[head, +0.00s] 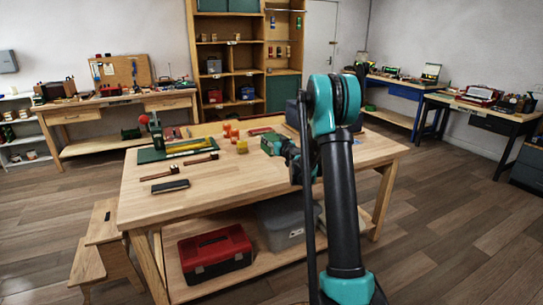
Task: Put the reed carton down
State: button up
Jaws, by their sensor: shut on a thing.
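My gripper (283,147) is small in the head view, over the right-hand middle of the wooden table, left of my large upper arm. It appears shut on a small green box, which I take as the reed carton (270,144). The carton is at or just above the tabletop; I cannot tell whether it touches. My arm hides part of the gripper and the table behind it.
The wooden table (240,177) has free room at its front middle. Orange pots (231,132), a yellow block (242,147), a green mat (150,155) and several tools lie left of the carton. A red toolbox (214,252) and a grey bin (285,222) sit on the shelf below.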

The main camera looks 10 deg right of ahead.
notch_tip(320, 180, down, 8)
jog(key=shift+f, duration=0.1)
dwell(0.4)
jog(key=shift+f, duration=0.55)
jog(key=o, duration=1.6)
jog(key=shift+r, duration=0.1)
